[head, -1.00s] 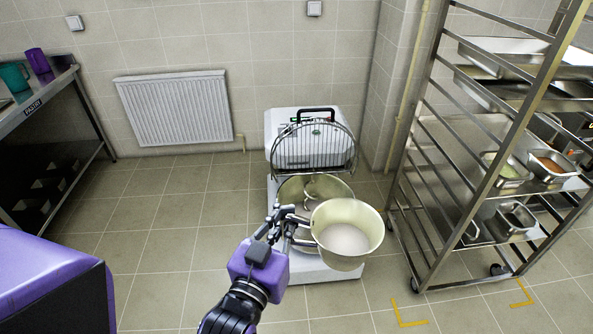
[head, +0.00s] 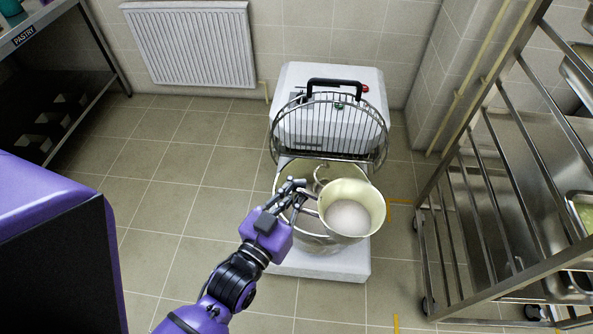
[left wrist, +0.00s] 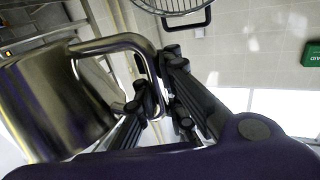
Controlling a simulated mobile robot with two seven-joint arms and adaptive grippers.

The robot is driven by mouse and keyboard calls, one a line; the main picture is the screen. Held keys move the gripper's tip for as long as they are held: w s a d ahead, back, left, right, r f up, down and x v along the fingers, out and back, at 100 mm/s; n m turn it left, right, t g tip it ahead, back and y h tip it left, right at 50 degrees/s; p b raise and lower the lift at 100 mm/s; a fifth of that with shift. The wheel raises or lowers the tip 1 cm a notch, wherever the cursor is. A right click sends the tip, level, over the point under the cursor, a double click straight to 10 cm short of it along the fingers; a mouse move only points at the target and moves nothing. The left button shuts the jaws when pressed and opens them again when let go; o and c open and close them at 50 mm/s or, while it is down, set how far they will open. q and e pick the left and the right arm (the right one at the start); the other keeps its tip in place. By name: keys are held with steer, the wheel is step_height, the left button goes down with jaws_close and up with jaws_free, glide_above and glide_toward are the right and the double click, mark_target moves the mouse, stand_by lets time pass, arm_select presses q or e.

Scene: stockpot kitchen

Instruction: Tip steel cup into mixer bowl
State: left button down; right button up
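The steel cup (head: 372,211) is upright or nearly so, with white contents (head: 348,217) inside. It is in front of and above the mixer bowl (head: 318,243), which it partly hides. My left gripper (head: 298,196) is at the cup's left side. In the left wrist view the cup (left wrist: 62,105) fills the left, and my left gripper's fingers (left wrist: 160,95) are closed around its handle (left wrist: 115,42). The mixer (head: 335,110) has its wire guard (head: 335,130) raised behind the bowl. My right gripper is not in view.
A steel rack (head: 490,200) with trays stands on the right. A dark-shelved table (head: 60,70) is at the upper left, and a radiator (head: 190,42) hangs on the back wall. The tiled floor (head: 170,180) left of the mixer is clear.

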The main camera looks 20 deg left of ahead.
arm_select(q)
steer(key=w+a+f+m+h+b, duration=0.1)
steer(key=w+f+b, duration=0.3)
steer(key=f, duration=0.6)
steer(key=w+a+f+h+b, duration=0.1)
steer(key=w+f+b, duration=0.1)
steer(key=f+b, duration=0.6)
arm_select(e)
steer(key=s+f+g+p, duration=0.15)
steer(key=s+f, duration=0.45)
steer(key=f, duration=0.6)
arm_select(q)
steer(key=w+a+f+b, duration=0.5)
steer(key=w, duration=0.2)
steer(key=w+a+f+b, duration=0.5)
steer(key=w+b, duration=0.1)
steer(key=w, duration=0.2)
steer(key=shift+w+f, duration=0.2)
steer(key=shift+w, duration=0.1)
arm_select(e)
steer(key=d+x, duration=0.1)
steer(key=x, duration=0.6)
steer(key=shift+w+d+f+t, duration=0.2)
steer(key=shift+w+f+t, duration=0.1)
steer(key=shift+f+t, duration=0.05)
